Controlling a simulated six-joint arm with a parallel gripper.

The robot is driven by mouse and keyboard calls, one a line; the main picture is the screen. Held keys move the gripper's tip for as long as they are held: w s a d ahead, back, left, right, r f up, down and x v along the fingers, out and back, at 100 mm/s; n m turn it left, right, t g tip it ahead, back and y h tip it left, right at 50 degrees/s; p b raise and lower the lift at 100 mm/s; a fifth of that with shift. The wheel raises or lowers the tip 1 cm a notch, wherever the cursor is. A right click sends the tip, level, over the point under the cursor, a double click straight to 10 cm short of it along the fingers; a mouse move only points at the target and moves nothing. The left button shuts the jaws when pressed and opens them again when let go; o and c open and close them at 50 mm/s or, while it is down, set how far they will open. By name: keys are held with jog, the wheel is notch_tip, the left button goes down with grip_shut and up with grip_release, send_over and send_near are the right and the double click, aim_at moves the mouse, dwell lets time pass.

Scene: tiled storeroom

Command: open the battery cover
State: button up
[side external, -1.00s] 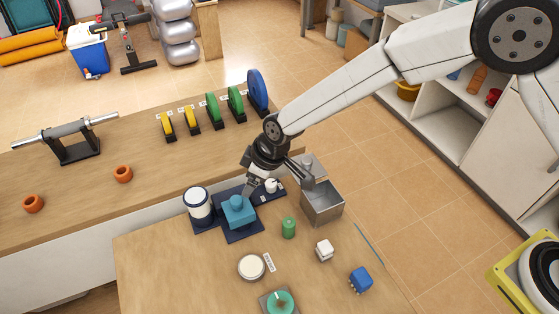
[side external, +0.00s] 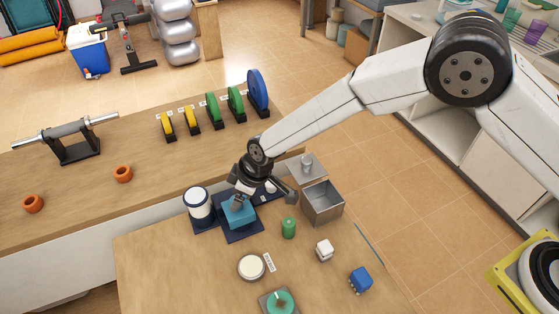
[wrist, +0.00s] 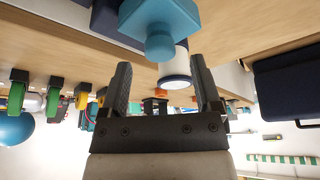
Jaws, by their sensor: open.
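A teal block with a round knob on top (side external: 240,218) sits on a dark navy mat (side external: 245,237) on the wooden table; I cannot tell whether it is the battery cover. My gripper (side external: 238,199) is tilted at the block's top and hides the knob in the side view. In the wrist view the teal block (wrist: 158,17) and its knob are at the top, just beyond the fingertips. There my gripper (wrist: 160,66) is open, with its fingers apart and nothing between them. Contact with the knob cannot be told.
A white cylinder with dark ends (side external: 198,204) stands close left of the block. An open grey metal box (side external: 322,205) and a grey lid-like plate with a knob (side external: 300,169) are to the right.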

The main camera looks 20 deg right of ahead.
jog(key=shift+x, duration=1.8)
grip_shut()
